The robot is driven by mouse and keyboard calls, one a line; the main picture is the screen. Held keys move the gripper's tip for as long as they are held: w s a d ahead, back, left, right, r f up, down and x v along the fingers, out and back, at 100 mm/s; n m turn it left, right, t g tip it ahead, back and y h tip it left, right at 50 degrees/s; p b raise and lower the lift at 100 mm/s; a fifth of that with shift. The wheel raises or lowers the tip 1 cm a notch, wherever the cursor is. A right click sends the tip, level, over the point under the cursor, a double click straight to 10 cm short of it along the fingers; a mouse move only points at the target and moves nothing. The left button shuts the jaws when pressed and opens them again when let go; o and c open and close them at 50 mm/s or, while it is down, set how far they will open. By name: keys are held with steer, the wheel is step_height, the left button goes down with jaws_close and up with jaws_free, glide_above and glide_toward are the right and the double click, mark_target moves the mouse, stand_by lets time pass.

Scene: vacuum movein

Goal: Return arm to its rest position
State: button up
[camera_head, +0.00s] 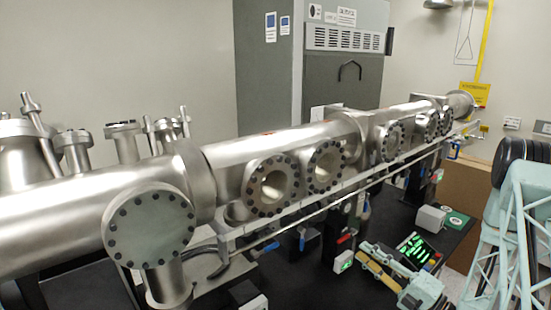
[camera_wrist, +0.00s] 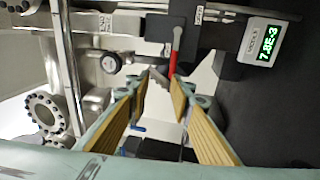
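My gripper (camera_head: 366,253) is at the lower right of the head view, low in front of the steel vacuum tube (camera_head: 240,160). Its tan-padded fingers point left. In the wrist view my gripper (camera_wrist: 165,80) has its two fingers apart with a gap between them, and nothing is held. A red valve handle (camera_wrist: 175,48) shows at the fingertips; I cannot tell how far beyond them it is. My pale green arm (camera_head: 525,215) stands at the right edge of the head view.
A display with green digits (camera_wrist: 266,50) is at the upper right of the wrist view. A small white box (camera_head: 430,218) and a green-lit panel (camera_head: 417,248) are near my gripper in the head view. A cardboard box (camera_head: 470,195) stands at the right. A grey cabinet (camera_head: 340,75) is behind the tube.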

steer(key=s+a+r+n+g+y+b, duration=0.2)
steer(key=s+a+r+n+g, duration=0.6)
steer(key=a, duration=0.3)
steer(key=s+a+r+n+g+y+b, duration=0.1)
steer(key=s+a+r+n+g+y, duration=0.1)
steer(key=s+a+r+n+g, duration=0.6)
steer(key=s+a+r+n+g+h+b, duration=0.15)
steer(key=s+n+h, duration=0.35)
steer(key=s+n, duration=0.6)
steer(key=s+a+n+h+b, duration=0.1)
steer(key=s+n+h+b, duration=0.2)
steer(key=s+n+h, duration=0.75)
steer(key=s+d+r+n+t+h+b, duration=0.1)
steer(key=s+d+r+n+t+b, duration=0.1)
steer(key=s+d+n+t, duration=0.4)
steer(key=s+d+n+b, duration=0.1)
steer(key=s+d+n, duration=0.1)
steer(key=s+d, duration=0.1)
steer(key=shift+s+d+r+n, duration=0.3)
steer(key=shift+d+r+n, duration=0.05)
steer(key=shift+d, duration=0.5)
steer(key=shift+w+d+h, duration=0.1)
steer(key=shift+d+h, duration=0.05)
steer(key=shift+h, duration=0.1)
